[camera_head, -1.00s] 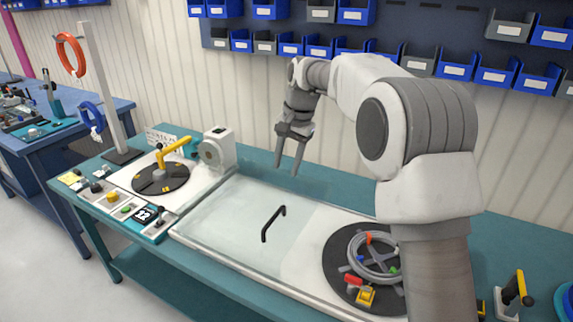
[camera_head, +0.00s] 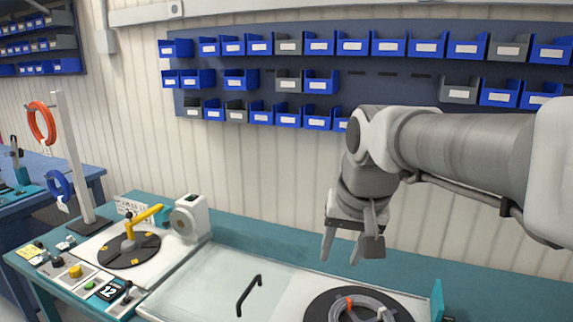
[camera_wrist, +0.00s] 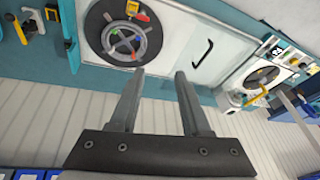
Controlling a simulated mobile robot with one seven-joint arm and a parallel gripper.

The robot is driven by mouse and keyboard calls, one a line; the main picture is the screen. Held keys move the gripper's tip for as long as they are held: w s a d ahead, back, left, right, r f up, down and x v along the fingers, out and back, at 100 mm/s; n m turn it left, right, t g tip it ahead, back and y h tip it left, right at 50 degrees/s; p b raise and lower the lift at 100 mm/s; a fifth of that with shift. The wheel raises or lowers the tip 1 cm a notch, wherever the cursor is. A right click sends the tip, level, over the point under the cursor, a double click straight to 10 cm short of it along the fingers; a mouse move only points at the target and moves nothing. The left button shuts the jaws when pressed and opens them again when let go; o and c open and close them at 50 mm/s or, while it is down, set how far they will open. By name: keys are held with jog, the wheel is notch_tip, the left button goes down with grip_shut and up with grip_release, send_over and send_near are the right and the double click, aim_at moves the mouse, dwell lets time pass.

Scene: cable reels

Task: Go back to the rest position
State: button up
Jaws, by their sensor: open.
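My gripper (camera_head: 340,258) hangs above the back part of the teal workbench (camera_head: 480,295), in front of the ribbed wall. In the wrist view its two fingers (camera_wrist: 160,80) are apart with nothing between them. The fingers point down toward the bench. A black turntable with a grey cable coil (camera_head: 358,308) lies below the gripper, cut off by the lower picture edge. The wrist view shows this turntable whole (camera_wrist: 118,32), with red, yellow and green parts around the coil.
A clear cover with a black handle (camera_head: 248,296) lies left of the turntable. A winder with a yellow crank (camera_head: 145,216) and a white unit (camera_head: 190,217) stand further left. A white post (camera_head: 72,150) holds orange and blue coils. Blue and grey bins (camera_head: 350,45) line the wall.

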jog(key=s+d+f, duration=0.2)
jog(key=s, duration=0.4)
jog(key=s+d+f+n+t, duration=0.1)
jog(key=s+d+f, duration=0.2)
jog(key=s, duration=0.4)
jog(key=shift+s+f+n+t+h, duration=0.2)
jog(key=shift+s+n+t+h, duration=0.1)
jog(key=shift+h, duration=0.1)
